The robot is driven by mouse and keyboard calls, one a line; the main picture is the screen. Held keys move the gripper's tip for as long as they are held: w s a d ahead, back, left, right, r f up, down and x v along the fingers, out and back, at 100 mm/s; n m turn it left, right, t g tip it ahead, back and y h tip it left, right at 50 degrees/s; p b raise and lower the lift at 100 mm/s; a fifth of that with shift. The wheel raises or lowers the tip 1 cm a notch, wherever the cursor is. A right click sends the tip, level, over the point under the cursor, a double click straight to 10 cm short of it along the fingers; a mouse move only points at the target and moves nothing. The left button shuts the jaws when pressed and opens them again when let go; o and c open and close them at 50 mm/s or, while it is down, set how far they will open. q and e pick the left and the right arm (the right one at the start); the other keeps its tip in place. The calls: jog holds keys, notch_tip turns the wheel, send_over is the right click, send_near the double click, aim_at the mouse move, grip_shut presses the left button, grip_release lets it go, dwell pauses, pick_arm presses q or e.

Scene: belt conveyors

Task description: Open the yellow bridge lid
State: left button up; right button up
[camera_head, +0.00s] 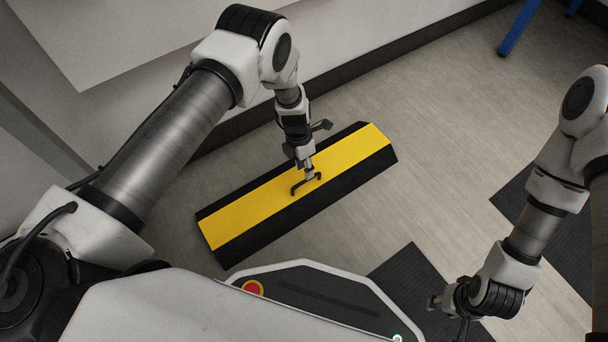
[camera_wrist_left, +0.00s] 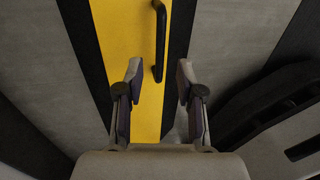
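The yellow bridge lid (camera_head: 255,212) is a long yellow strip with black sloped edges, lying flat on the floor. Its dark bar handle (camera_head: 298,188) is near the middle, and it also shows in the left wrist view (camera_wrist_left: 160,35). My left gripper (camera_head: 307,174) points down at the lid close to the handle. In the left wrist view my left gripper (camera_wrist_left: 159,72) is open, its fingers apart, with the handle's near end roughly between the tips. Contact cannot be told. My right gripper (camera_head: 455,303) is at the lower right, away from the lid; its fingers are unclear.
A wall with a dark skirting (camera_head: 370,65) runs behind the lid. Dark mats (camera_head: 425,290) lie on the floor at the right. A blue leg (camera_head: 518,27) stands at the top right. The wooden floor right of the lid is clear.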

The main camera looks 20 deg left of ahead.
aim_at(301, 176)
pick_arm(q)
jog(key=f, duration=0.1)
jog(key=f+b, duration=0.1)
jog(key=f, duration=0.2)
jog(key=shift+s+d, duration=0.2)
jog(key=shift+d, duration=0.05)
jog(key=shift+r, duration=0.1)
grip_shut()
